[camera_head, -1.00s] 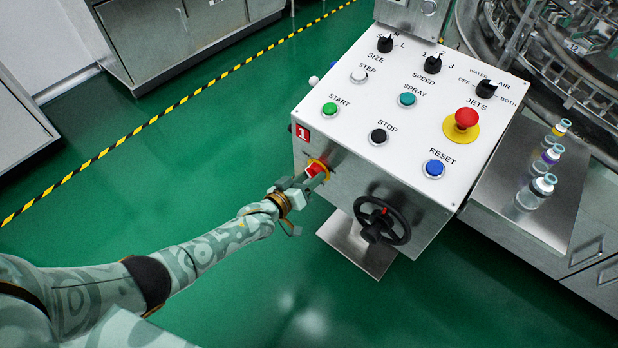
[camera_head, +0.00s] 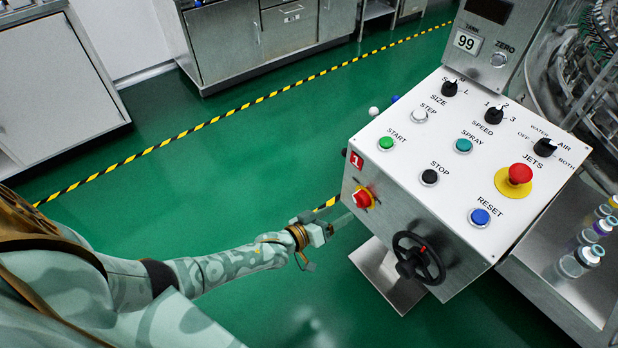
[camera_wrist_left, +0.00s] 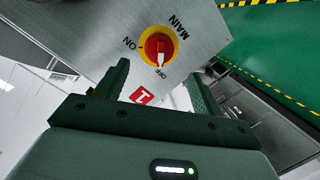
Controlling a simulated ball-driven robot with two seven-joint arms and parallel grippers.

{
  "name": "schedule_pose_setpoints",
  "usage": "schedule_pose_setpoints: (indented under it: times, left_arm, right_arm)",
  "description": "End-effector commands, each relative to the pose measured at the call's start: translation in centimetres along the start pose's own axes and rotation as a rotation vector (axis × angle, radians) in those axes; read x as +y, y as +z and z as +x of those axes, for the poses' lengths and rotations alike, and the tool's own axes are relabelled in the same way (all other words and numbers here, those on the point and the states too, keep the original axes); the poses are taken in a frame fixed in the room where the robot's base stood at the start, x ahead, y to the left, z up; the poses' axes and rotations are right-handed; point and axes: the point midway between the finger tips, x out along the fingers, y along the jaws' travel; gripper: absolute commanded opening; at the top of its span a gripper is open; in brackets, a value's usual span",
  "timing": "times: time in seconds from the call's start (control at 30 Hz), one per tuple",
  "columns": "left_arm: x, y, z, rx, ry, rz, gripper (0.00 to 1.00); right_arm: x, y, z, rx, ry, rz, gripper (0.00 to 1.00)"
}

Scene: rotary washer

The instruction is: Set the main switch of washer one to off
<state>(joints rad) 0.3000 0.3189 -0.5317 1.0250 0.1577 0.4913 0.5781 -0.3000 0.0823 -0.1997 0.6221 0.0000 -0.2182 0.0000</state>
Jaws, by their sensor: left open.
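The control box of washer one carries a red label with a 1 (camera_head: 356,160). The red main switch (camera_head: 363,198) sits on a yellow plate on the box's steel side face. In the left wrist view the main switch (camera_wrist_left: 159,47) shows the words MAIN, ON and OFF around it, and its white mark points at OFF. My left gripper (camera_head: 338,222) is open and empty, apart from the switch, to its lower left in the head view. In the left wrist view its two fingers (camera_wrist_left: 158,88) stand apart with the switch beyond them.
The white panel top (camera_head: 450,160) holds several buttons, black selector knobs and a red emergency button (camera_head: 520,173). A black handwheel (camera_head: 418,258) sticks out right of the switch. Vials (camera_head: 580,262) stand on a steel shelf at the right.

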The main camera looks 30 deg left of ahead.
Motion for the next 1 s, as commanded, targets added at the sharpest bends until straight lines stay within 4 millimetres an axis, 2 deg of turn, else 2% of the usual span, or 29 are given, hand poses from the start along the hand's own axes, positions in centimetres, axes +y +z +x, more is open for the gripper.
schedule_pose_setpoints:
  times: [0.03,0.2,0.4,1.0]
  left_arm:
    - [0.4,-0.6,-1.5,0.001,0.001,0.002,0.68]
    - [0.2,-0.3,-5.5,0.000,0.000,0.001,0.68]
    - [0.0,-0.1,-8.1,0.000,-0.001,0.001,0.68]
    - [-0.1,0.0,-8.5,-0.001,-0.001,0.003,0.68]
  right_arm:
    - [0.1,-0.4,-1.0,0.011,0.004,0.000,0.36]
    - [0.3,-0.8,-2.2,0.024,0.008,0.000,0.36]
    - [0.3,-1.0,-2.8,0.028,0.010,0.000,0.36]
    - [0.0,-1.0,-2.8,0.028,0.006,0.000,0.36]
